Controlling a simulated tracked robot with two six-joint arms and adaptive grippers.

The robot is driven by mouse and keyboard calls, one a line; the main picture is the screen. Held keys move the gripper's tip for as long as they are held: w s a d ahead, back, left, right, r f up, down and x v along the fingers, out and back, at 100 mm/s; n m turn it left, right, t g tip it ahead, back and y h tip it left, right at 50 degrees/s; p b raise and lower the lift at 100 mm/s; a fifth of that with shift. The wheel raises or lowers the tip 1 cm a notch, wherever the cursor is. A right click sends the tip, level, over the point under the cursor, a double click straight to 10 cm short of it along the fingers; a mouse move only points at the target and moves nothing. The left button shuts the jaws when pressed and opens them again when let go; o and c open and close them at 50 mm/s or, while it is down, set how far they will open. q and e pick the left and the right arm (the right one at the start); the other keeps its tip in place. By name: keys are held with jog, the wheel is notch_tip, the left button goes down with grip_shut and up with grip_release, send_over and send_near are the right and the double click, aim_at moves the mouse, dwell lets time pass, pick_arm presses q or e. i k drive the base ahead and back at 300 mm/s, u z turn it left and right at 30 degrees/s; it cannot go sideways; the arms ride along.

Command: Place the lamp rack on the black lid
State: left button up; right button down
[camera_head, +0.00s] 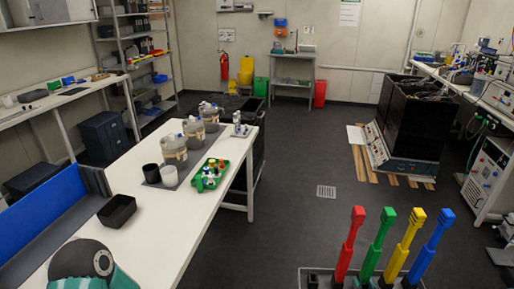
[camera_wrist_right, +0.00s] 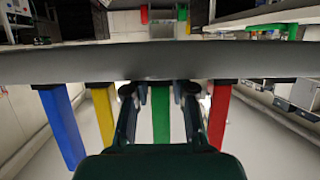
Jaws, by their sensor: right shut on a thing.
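The lamp rack (camera_head: 303,272) is a light-grey frame at the bottom right of the head view. Red, green, yellow and blue lamps (camera_head: 350,240) stand upright in it. In the right wrist view a wide grey bar (camera_wrist_right: 60,65) crosses the picture, with the coloured lamps beside it. My right gripper (camera_wrist_right: 160,92) is shut on the rack, its fingers on either side of the green lamp. A tall black box (camera_head: 415,125) stands on the floor beyond the rack; I cannot tell whether its top is the black lid.
A white table (camera_head: 190,215) on the left holds several vessels, a green tray (camera_head: 211,176) and a black bin (camera_head: 117,211). A crowded bench (camera_head: 480,95) runs along the right. Wooden slats (camera_head: 365,165) lie by the black box. The floor between is clear.

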aim_at(233, 105)
jog(key=z, duration=0.4)
jog(key=i, duration=5.35)
